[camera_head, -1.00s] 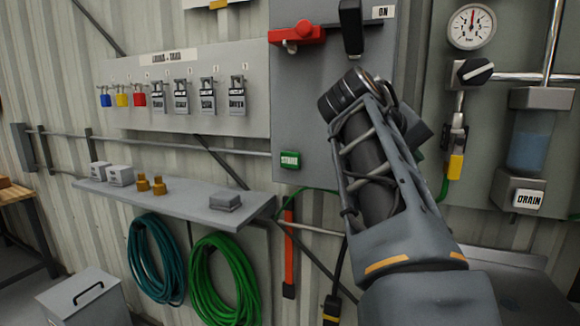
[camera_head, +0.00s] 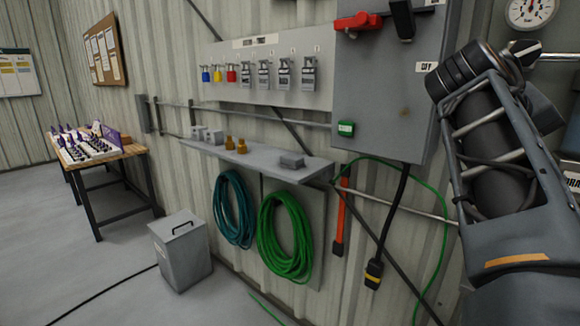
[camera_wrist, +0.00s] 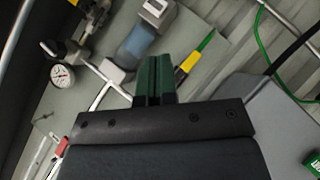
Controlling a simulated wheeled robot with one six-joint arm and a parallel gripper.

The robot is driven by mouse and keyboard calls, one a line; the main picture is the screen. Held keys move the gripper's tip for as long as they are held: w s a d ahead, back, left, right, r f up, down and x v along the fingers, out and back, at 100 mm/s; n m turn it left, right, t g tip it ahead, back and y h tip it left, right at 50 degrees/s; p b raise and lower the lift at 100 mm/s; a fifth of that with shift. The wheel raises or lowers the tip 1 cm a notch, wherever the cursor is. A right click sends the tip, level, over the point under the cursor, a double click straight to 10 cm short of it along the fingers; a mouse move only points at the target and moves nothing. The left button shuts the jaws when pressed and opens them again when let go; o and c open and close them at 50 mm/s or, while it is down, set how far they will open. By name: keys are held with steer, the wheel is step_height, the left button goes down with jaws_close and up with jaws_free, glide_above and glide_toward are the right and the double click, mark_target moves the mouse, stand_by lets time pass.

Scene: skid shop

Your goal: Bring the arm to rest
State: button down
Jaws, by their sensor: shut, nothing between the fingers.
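My arm (camera_head: 490,150) rises at the right of the head view, in front of the wall. Its dark, cylindrical wrist end points up and to the left, and the fingers are hidden there. In the wrist view my gripper (camera_wrist: 154,75) shows two dark green fingers side by side, shut with nothing held. The fingers stand out in front of the wall fittings, with a pressure gauge (camera_wrist: 62,76) to their left and a yellow-ended lever (camera_wrist: 188,62) to their right.
A grey electrical box (camera_head: 385,110) with a red switch handle (camera_head: 357,22) is left of my arm. A shelf (camera_head: 250,160) carries small parts above coiled hoses (camera_head: 287,238). A grey bin (camera_head: 182,250) stands on the floor. Open floor lies left, before a workbench (camera_head: 125,152).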

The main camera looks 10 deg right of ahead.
steer(key=w+a+f+n+t+y+p, duration=0.1)
steer(key=w+a+f+n+t+y, duration=0.3)
steer(key=f, duration=0.6)
steer(key=w+a+f+m+y, duration=0.1)
steer(key=w+a+f+y, duration=0.35)
steer(key=f, duration=0.65)
steer(key=s+a+f+n+y+p, duration=0.1)
steer(key=a+f+y, duration=0.1)
steer(key=a+f, duration=0.5)
steer(key=s+a+f+n+y+p, duration=0.1)
steer(key=s+a+f+n, duration=0.1)
steer(key=a+f, duration=0.5)
steer(key=a, duration=0.5)
steer(key=shift+s+f+n+g+y+p, duration=0.15)
steer(key=shift+n+g+y+p, duration=0.15)
steer(key=shift+g+y+p, duration=0.1)
